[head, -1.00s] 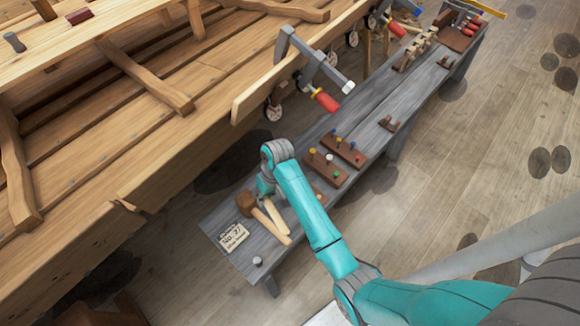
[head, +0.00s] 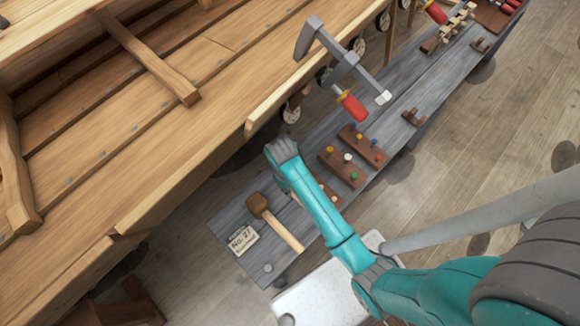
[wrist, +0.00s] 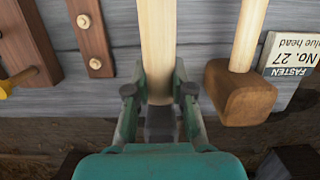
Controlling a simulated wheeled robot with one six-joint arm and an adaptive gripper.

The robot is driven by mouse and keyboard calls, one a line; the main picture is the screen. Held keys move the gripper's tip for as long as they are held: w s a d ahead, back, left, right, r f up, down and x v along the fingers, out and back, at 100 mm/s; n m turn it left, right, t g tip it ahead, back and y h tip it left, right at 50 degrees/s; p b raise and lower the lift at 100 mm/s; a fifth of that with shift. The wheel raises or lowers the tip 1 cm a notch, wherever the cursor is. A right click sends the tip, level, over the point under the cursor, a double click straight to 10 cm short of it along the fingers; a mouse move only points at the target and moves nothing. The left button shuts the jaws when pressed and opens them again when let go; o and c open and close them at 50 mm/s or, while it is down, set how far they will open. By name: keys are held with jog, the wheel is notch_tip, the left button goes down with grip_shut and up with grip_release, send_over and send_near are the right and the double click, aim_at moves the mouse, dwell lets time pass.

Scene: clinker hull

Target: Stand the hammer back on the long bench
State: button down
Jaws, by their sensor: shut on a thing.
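In the wrist view, my gripper (wrist: 158,92) is shut on the pale wooden handle of the hammer (wrist: 157,40). A dark grey block, probably the hammer's head, shows low between the fingers. The grey long bench (head: 405,85) lies behind the handle. I cannot tell whether the hammer touches the bench.
A brown-headed mallet (head: 258,205) is beside the hammer, also in the wrist view (wrist: 240,92). A label card (head: 241,240) is near it. Peg blocks (head: 342,167) are on the other side.

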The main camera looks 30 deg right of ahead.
jog(key=shift+f, duration=2.9)
jog(key=shift+f, duration=0.4)
jog(key=c, duration=0.9)
grip_release()
jog(key=shift+f, duration=0.1)
jog(key=shift+r, duration=4.05)
